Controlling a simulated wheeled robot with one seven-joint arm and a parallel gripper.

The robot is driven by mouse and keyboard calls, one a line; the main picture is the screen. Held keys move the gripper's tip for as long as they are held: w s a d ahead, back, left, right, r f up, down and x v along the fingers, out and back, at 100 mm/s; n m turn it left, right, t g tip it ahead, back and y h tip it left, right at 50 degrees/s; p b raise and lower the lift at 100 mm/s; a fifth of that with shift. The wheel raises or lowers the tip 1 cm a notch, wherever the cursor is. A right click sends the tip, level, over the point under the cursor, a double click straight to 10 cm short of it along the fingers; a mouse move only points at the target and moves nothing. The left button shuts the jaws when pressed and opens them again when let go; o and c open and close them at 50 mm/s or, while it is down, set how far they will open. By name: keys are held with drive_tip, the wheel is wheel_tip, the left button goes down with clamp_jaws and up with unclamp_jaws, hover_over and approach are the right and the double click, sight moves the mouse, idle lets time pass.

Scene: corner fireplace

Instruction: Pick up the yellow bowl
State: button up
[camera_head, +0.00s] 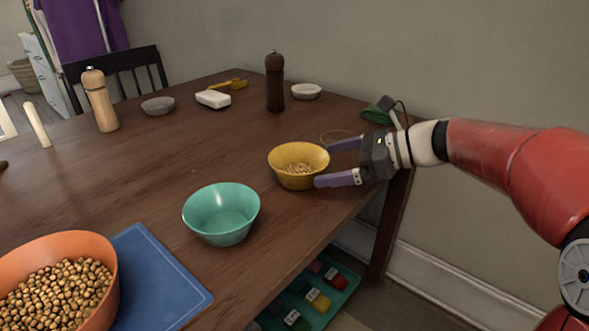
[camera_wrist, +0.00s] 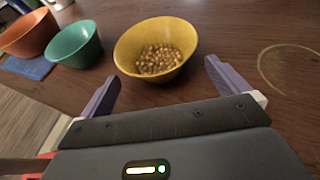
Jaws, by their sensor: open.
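The yellow bowl (camera_head: 297,178) stands upright on the brown table near its right edge, with small round tan pieces inside. It also shows in the wrist view (camera_wrist: 183,29), just beyond the fingertips and centred slightly right of the left finger. My gripper (camera_head: 328,163) is open and comes in from the right with its two purple fingers spread. In the head view the near fingertip appears beside the bowl's right lower side, and the far finger is behind its right rim. I cannot tell whether either finger touches the bowl. The space between the fingers holds nothing.
A teal bowl (camera_head: 222,214) stands left of the yellow bowl. An orange bowl (camera_head: 108,270) of nuts and a blue mat (camera_head: 165,287) are at the front left. A dark pepper mill (camera_head: 275,83) and a white dish (camera_head: 306,91) stand behind. The wall is close on the right.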

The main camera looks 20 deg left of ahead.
sight(299, 168)
drive_tip(key=x, duration=0.5)
drive_tip(key=shift+s+a+f, duration=0.2)
drive_tip(key=shift+s+f, duration=0.05)
drive_tip(key=shift+f, duration=0.3)
drive_tip(key=c, duration=0.9)
